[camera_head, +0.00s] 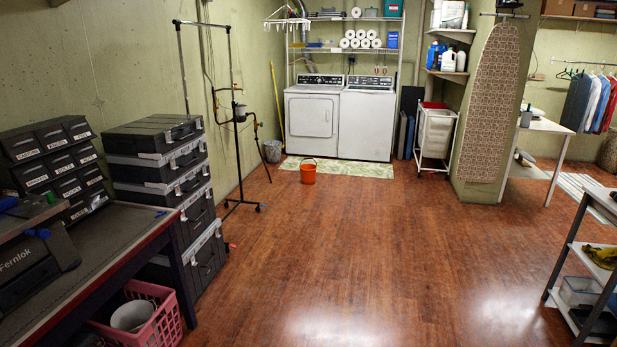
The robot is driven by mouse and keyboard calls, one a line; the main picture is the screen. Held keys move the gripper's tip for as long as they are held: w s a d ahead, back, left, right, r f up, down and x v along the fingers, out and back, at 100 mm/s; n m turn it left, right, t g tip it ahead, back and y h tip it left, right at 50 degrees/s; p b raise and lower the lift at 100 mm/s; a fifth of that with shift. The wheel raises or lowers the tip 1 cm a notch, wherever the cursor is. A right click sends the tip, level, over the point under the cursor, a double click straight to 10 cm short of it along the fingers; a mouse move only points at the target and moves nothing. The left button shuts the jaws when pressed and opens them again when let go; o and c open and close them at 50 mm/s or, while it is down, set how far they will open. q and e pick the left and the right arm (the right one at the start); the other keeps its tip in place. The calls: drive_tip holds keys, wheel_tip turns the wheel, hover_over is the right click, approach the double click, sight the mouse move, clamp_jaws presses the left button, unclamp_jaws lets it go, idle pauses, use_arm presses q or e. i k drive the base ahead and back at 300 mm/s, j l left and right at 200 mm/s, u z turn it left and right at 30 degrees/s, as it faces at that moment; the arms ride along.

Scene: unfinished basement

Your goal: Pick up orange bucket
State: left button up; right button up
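The orange bucket (308,173) stands upright on the wooden floor, far ahead and slightly left of the middle of the head view. It is at the front edge of a pale mat (352,170) that lies before the washer and dryer. A thin handle shows at its rim. Neither of my grippers is in view.
A wide stretch of bare floor (340,260) lies between me and the bucket. Stacked cases (165,180), a workbench (100,255) and a wheeled rack stand (239,150) line the left. A shelf unit (567,255) stands right.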

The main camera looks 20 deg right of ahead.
sight(307, 172)
drive_tip(key=i+l+z, duration=0.15)
drive_tip(key=i+z, duration=0.3)
drive_tip(key=i, duration=0.6)
drive_tip(key=i+l, duration=0.1)
drive_tip(key=i, duration=7.2)
drive_tip(key=l+z, duration=0.05)
drive_tip(key=l, duration=0.2)
